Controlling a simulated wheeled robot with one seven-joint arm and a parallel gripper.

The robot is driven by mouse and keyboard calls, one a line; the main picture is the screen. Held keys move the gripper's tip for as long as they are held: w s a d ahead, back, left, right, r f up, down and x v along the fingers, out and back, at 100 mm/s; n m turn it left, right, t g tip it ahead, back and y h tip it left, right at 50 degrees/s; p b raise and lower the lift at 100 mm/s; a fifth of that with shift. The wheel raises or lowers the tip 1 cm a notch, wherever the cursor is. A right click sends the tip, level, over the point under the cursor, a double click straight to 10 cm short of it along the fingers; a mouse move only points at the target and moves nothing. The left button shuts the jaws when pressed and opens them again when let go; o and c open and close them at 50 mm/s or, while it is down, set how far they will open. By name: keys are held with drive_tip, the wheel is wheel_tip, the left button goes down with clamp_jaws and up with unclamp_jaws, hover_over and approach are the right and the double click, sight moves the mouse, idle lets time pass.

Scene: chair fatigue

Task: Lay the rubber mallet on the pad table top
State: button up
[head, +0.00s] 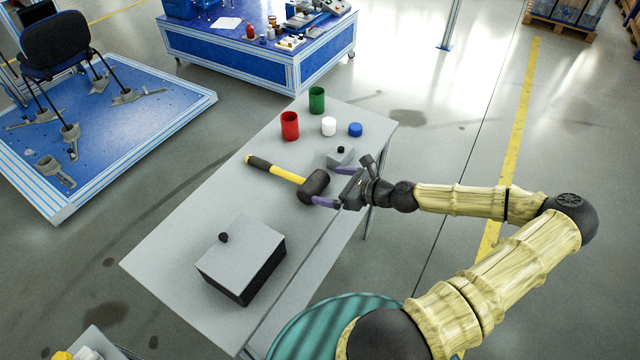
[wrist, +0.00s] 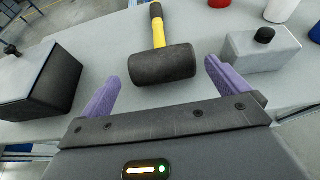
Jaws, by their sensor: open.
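The rubber mallet (head: 291,180) has a black head and a yellow and black handle. It lies on the grey table (head: 190,220), its handle pointing to the far left in the head view. In the wrist view the mallet's head (wrist: 162,66) lies just ahead of and between my fingers, with the handle pointing away. My gripper (head: 330,186) is open, with purple fingers on either side of the head's near end. It also shows in the wrist view (wrist: 160,88). I cannot tell which surface is the pad table top.
A grey box with a black base (head: 242,262) stands at the near end of the table. A small grey block with a knob (head: 341,156) is close beside my gripper. Red (head: 290,126) and green (head: 317,100) cups, a white (head: 328,126) and a blue (head: 355,129) cylinder stand beyond.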

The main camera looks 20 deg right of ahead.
drive_tip(key=shift+v, duration=1.1)
